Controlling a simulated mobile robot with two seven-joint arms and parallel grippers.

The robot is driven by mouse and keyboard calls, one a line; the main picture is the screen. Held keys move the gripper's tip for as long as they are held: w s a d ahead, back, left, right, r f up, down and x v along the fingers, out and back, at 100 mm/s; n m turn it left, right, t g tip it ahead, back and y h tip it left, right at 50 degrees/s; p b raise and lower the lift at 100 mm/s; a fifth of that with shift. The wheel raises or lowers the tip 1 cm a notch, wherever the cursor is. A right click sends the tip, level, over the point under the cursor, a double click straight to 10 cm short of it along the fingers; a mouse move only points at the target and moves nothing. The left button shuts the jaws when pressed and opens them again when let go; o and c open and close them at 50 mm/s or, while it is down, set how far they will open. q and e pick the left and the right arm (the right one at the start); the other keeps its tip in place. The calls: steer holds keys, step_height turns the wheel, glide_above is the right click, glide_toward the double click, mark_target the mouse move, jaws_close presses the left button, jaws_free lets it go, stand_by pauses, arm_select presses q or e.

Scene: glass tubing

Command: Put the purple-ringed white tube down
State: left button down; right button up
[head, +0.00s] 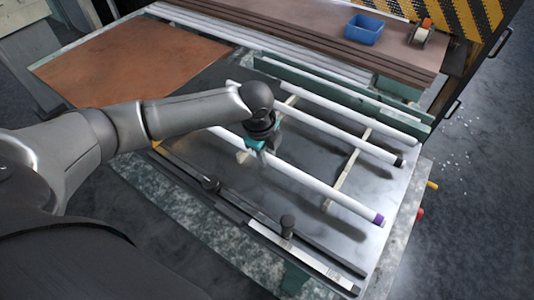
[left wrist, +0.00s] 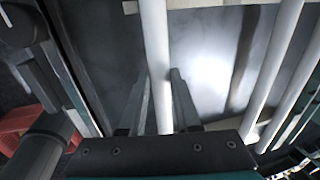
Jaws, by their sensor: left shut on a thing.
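The purple-ringed white tube (head: 320,187) lies diagonally over the metal table, its purple end at the lower right. My left gripper (head: 262,147) is shut on it left of its middle. In the left wrist view the tube (left wrist: 157,50) runs between the two fingers (left wrist: 163,100). The tube crosses the front end of a pale wooden strip (head: 349,168); I cannot tell whether it touches the strip. A black-ended white tube (head: 340,132) and another white tube (head: 375,117) lie behind it, roughly parallel. My right gripper is not in view.
The metal tabletop (head: 385,190) is bare around the strips. A dark rail with black knobs (head: 287,224) runs along the front. A brown board (head: 130,65) covers the back left. A blue bin (head: 364,30) and a tape dispenser (head: 421,32) stand on the back shelf.

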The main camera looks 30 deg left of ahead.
arm_select(q)
steer(key=shift+f, duration=0.5)
steer(key=c, duration=0.6)
jaws_free()
steer(key=r, duration=0.4)
steer(key=s+r+p, duration=0.1)
steer(key=r, duration=0.3)
steer(key=s+r, duration=0.1)
steer(key=r, duration=0.4)
steer(key=shift+a, duration=0.15)
steer(key=shift+s+f, duration=0.1)
steer(key=shift+s, duration=0.05)
